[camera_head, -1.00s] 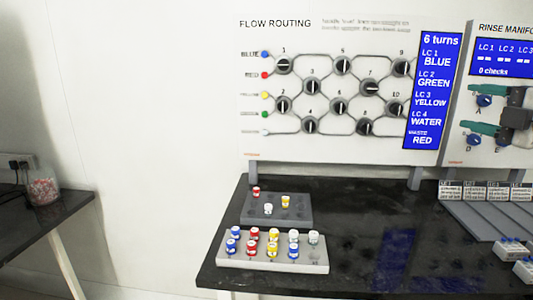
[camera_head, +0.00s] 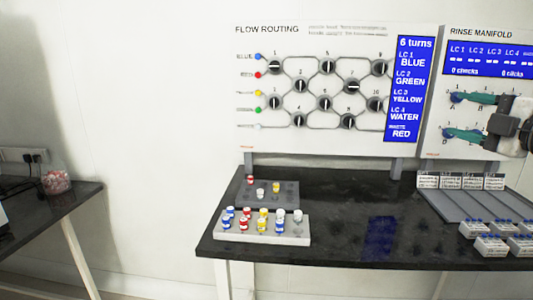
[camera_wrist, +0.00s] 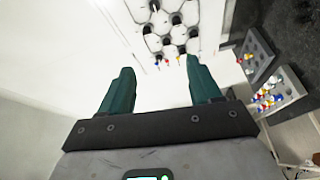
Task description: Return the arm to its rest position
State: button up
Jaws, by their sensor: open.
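My gripper (camera_wrist: 160,92) shows in the wrist view with its two green fingers apart and nothing between them. It is in free air, away from the bench, facing the white wall and the flow routing panel.
A black bench (camera_head: 350,245) holds a white rack (camera_head: 290,235) and a grey rack (camera_head: 285,203) of coloured-cap vials. The flow routing panel (camera_head: 300,140) stands behind. White-labelled boxes (camera_head: 490,248) sit at right. A second table (camera_head: 70,202) stands left; floor between is clear.

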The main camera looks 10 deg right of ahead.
jog(key=s+a+f+m+g+p, duration=0.15)
jog(key=a+f+m, duration=0.35)
jog(key=f, duration=0.5)
jog(key=s+a+f+m+g+p, duration=0.1)
jog(key=a+f+m+g, duration=0.25)
jog(key=a+f, duration=0.5)
jog(key=s+a+f+m+g+p, duration=0.15)
jog(key=a+f+m, duration=0.25)
jog(key=f, duration=0.8)
jog(key=s+a+f+m+g+p, duration=0.1)
jog(key=s+a+f+m+g, duration=0.25)
jog(key=s+f, duration=0.85)
jog(key=s+f+m+g+h+p, duration=0.1)
jog(key=s+f+g, duration=0.2)
jog(key=s, duration=0.7)
jog(key=s+d+f+m+g+h, duration=0.1)
jog(key=s+f+g, duration=0.2)
jog(key=s, duration=0.6)
jog(key=shift+s+f+g+p, duration=0.35)
jog(key=shift+f+g, duration=0.05)
jog(key=shift+f, duration=0.15)
jog(key=shift+o, duration=0.2)
jog(key=shift+w, duration=0.1)
